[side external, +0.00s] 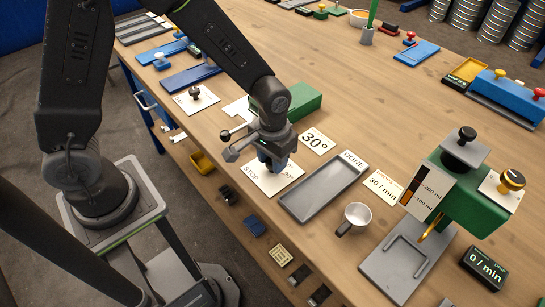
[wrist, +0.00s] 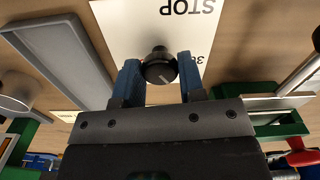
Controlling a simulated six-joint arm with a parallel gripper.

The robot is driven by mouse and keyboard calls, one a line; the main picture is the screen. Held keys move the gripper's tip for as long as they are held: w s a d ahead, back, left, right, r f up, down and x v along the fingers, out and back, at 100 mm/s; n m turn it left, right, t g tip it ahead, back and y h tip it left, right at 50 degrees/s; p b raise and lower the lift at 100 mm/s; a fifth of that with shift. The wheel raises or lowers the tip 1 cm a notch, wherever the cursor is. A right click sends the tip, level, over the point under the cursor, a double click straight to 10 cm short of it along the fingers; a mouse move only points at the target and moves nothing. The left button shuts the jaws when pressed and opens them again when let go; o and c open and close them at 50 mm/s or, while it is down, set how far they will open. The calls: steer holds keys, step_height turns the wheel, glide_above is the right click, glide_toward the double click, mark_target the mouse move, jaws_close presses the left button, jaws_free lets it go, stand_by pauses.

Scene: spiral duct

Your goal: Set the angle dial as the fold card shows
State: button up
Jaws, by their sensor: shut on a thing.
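The fold card (side external: 316,141) is a white card reading 30° and lies on the bench right of my gripper. The angle dial is a black knob (wrist: 159,67) with a pale pointer line, on a white plate (side external: 268,187) marked STOP. The plate also shows in the wrist view (wrist: 120,25). My gripper (side external: 272,166) is over the plate, its blue fingers (wrist: 160,72) shut on the knob from both sides. In the wrist view the pointer line slants toward the lower right. Most of the plate's scale is hidden behind the gripper; a partly covered number shows near the right finger.
A grey tray (side external: 325,187) marked DONE lies right of the plate, with a white cup (side external: 357,214) beyond it. A green block (side external: 299,104) sits behind my gripper. A green dispenser (side external: 466,196) stands at the right. The bench's front edge is close to the plate.

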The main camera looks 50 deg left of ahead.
steer(key=n, duration=0.3)
steer(key=shift+n, duration=2.2)
steer(key=o, duration=0.9)
step_height(320, 180, up, 14)
steer(key=shift+f, duration=0.1)
